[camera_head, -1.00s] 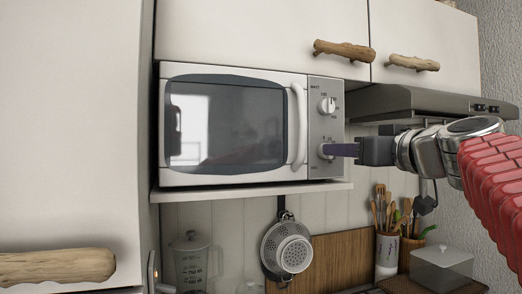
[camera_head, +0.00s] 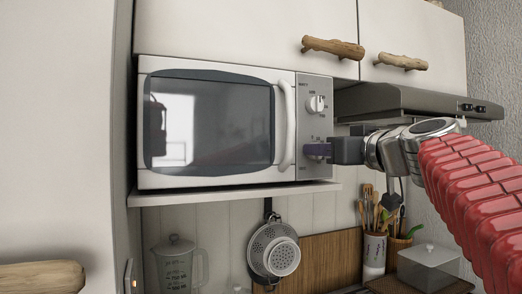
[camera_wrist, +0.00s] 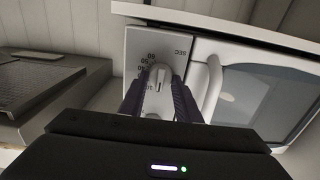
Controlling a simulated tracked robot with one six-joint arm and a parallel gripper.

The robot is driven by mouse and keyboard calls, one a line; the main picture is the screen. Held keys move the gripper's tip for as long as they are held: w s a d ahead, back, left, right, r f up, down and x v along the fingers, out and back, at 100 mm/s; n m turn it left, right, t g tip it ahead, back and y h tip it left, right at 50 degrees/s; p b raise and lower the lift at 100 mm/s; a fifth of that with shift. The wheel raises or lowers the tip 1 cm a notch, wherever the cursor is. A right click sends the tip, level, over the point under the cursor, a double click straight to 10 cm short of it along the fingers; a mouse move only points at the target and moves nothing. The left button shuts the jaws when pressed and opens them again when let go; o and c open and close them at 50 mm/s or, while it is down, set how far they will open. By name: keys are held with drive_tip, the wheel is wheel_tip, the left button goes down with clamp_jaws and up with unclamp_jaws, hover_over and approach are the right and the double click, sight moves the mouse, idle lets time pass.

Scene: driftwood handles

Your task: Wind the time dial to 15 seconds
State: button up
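The time dial is the lower of two knobs on the microwave's (camera_head: 225,118) grey control panel (camera_head: 316,88). In the wrist view the pale time dial (camera_wrist: 160,82) sits between the fingers, with numbers and "SEC" printed around it. Its ridge runs roughly up and down in that view; I cannot read its exact setting. My gripper (camera_head: 313,150) is at the panel and its purple fingers hide most of this dial in the head view. In the wrist view the fingers stand apart on either side of the dial; I see no clear contact with it.
The upper knob (camera_head: 315,104) is just above my fingers. The white door handle (camera_head: 286,125) is close to their left. A range hood (camera_head: 405,100) is above my arm at the right. A hanging colander (camera_head: 272,250) and utensils are below.

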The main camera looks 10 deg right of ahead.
drive_tip(key=c, duration=0.4)
drive_tip(key=shift+d, duration=0.15)
drive_tip(key=shift+c, duration=0.6)
